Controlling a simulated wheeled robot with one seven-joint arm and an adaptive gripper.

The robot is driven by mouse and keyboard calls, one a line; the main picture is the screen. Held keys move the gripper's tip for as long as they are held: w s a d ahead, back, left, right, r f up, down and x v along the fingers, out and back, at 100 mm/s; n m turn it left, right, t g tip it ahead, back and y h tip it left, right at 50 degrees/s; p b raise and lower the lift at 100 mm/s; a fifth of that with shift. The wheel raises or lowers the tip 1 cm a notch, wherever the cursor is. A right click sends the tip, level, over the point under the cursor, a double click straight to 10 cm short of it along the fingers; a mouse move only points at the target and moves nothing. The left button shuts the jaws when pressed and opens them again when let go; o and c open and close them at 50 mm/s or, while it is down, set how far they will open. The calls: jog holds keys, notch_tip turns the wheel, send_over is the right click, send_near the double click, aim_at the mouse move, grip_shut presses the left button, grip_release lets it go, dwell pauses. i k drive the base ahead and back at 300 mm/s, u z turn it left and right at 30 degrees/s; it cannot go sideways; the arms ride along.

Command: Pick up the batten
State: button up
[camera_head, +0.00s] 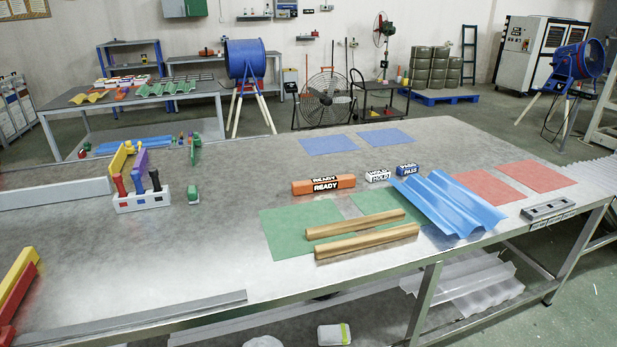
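Two wooden battens lie side by side on the metal table. The farther batten (354,224) and the nearer batten (367,242) run nearly parallel, with a narrow gap between them. Their left parts lie over a green mat (285,232). Their right ends point toward a blue corrugated sheet (449,201), and the nearer one ends close to the sheet's lower left edge. Both battens are fully visible, with nothing on top of them. My gripper is not in view.
An orange READY block (312,187) lies behind the battens, with white (377,176) and blue (407,170) blocks to its right. A tool caddy (142,199) stands at left. A grey strip (150,319) lies along the front edge.

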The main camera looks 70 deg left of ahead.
aim_at(332, 229)
jog(key=u, duration=1.8)
